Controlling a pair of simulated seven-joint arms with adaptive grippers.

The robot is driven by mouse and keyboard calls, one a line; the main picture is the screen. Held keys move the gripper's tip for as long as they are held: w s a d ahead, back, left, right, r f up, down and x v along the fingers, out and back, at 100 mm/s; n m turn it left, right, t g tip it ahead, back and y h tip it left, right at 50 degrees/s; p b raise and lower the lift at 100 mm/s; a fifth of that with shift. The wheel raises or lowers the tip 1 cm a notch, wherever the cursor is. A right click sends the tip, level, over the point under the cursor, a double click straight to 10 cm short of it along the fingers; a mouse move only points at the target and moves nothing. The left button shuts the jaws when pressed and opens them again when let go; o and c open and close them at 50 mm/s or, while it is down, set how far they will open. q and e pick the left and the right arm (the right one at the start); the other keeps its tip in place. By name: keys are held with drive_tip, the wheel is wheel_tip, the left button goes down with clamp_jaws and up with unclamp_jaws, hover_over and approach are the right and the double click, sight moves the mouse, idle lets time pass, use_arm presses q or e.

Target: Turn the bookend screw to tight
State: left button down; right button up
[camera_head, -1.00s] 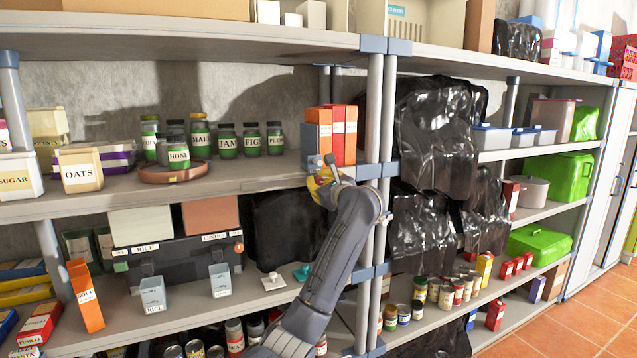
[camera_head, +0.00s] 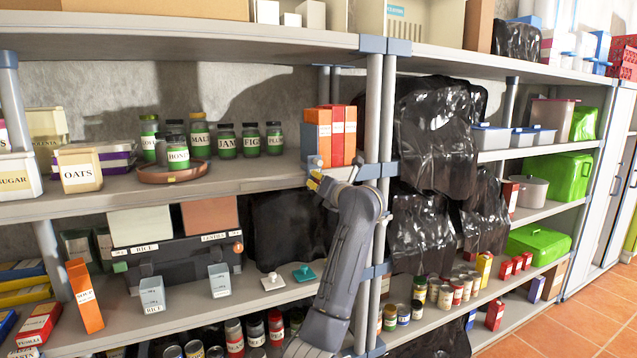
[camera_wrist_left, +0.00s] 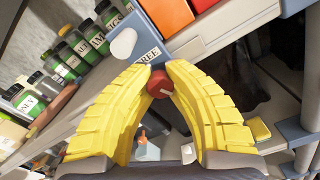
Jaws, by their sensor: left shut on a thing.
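The blue-grey bookend (camera_head: 309,143) stands on the middle shelf, at the left of the orange and red boxes. In the left wrist view, the bookend (camera_wrist_left: 182,48) has a label that seems to read "FREE". A red screw knob (camera_wrist_left: 160,84) with a pale mark sits by the shelf edge below it. My left gripper (camera_head: 316,182) is at this shelf edge. Its yellow fingers (camera_wrist_left: 160,78) are shut on the red knob, one on each side. The fingers hide part of the knob. My right gripper is not in view.
Orange and red boxes (camera_head: 337,136) stand against the bookend. A shelf post (camera_head: 373,120) rises close to the right.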

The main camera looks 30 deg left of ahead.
use_arm(q)
drive_tip(key=shift+r+m, duration=0.2)
drive_tip(key=shift+m, duration=0.45)
drive_tip(key=shift+r+m, duration=0.2)
drive_tip(key=shift+m, duration=0.75)
drive_tip(key=c, duration=1.5)
unclamp_jaws()
drive_tip(key=o, duration=0.4)
drive_tip(key=shift+f, duration=0.25)
drive_tip(key=shift+c, duration=0.2)
drive_tip(key=shift+d, duration=0.1)
drive_tip(key=v, duration=1.2)
